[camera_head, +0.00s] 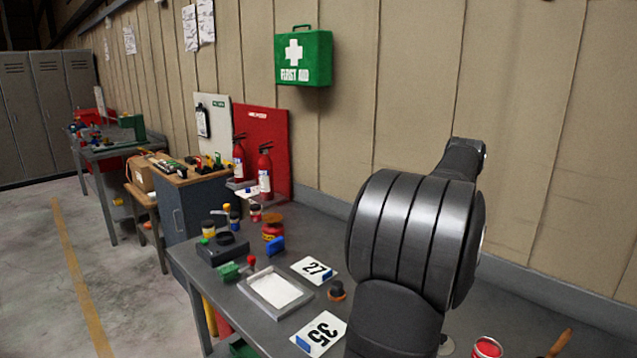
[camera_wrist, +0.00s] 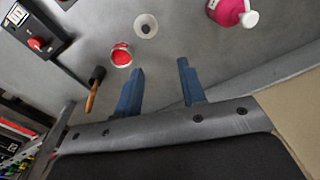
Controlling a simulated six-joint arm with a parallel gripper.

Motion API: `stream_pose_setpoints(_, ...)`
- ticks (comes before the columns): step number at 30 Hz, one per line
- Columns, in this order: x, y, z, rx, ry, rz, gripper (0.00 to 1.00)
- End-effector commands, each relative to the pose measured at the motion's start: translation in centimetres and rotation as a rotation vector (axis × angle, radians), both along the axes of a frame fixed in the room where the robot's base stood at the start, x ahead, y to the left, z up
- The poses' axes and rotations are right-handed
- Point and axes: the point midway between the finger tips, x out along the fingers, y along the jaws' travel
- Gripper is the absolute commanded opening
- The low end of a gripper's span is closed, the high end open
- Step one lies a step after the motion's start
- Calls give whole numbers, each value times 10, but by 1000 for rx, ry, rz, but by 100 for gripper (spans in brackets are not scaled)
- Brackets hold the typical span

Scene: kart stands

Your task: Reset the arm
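My arm shows large and dark in the head view, over the right part of the grey table (camera_head: 318,223). My gripper (camera_wrist: 160,82) shows in the wrist view with its two blue fingers apart and nothing between them. It is above the grey table surface. The gripper's fingers are hidden in the head view.
In the wrist view, a red-filled can (camera_wrist: 121,55), a white round piece (camera_wrist: 146,25), a pink bottle (camera_wrist: 228,12) and a wooden handle (camera_wrist: 93,95) are near the fingers. A tray (camera_head: 275,292) and number cards (camera_head: 314,269) lie left of my arm. The wall stands behind.

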Motion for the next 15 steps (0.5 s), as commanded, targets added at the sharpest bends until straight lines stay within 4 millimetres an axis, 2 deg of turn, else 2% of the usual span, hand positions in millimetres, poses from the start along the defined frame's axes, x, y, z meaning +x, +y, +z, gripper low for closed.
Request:
stream_pose_setpoints(1,4,11,-2,1,-1,46,37)
stream_pose_setpoints(9,20,58,-14,5,-5,287,37)
stream_pose_setpoints(15,26,81,-20,5,-7,405,37)
